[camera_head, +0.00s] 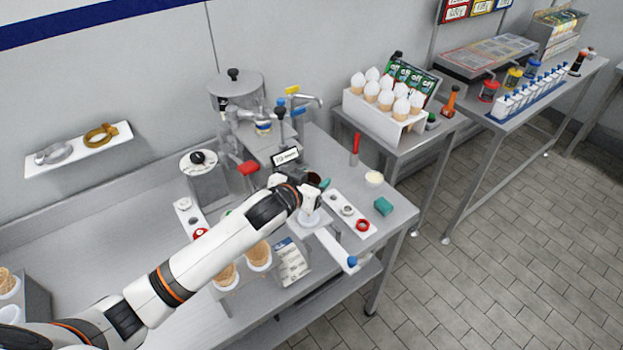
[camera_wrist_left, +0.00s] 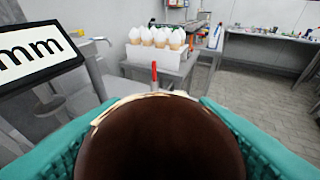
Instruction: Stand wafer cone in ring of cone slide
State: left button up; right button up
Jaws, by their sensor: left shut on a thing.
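My left gripper (camera_head: 318,182) is above the steel counter at the end of the white arm. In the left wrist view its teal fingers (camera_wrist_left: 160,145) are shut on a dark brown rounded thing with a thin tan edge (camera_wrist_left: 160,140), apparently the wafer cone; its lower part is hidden. In the head view only a small dark bit of it (camera_head: 313,178) shows. A white bar with a blue knob (camera_head: 336,248), apparently the cone slide, lies just below and right of the gripper. Its ring cannot be made out clearly beside my wrist. My right gripper is not in view.
A small display (camera_head: 287,156) and a machine (camera_head: 238,95) stand behind. Cones in holders (camera_head: 258,256) stand below the arm. A red-handled tool (camera_head: 355,150) stands upright.

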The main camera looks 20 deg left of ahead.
pick_arm(q)
jog(key=shift+f, duration=0.1)
notch_tip(320, 180, down, 9)
jog(key=b, duration=0.5)
jog(key=shift+b, duration=0.3)
dwell(1.9)
jog(key=shift+f, duration=0.15)
jog(key=o, duration=0.8)
jog(key=shift+c, duration=0.2)
jog(key=b+v, duration=0.2)
jog(key=v, duration=1)
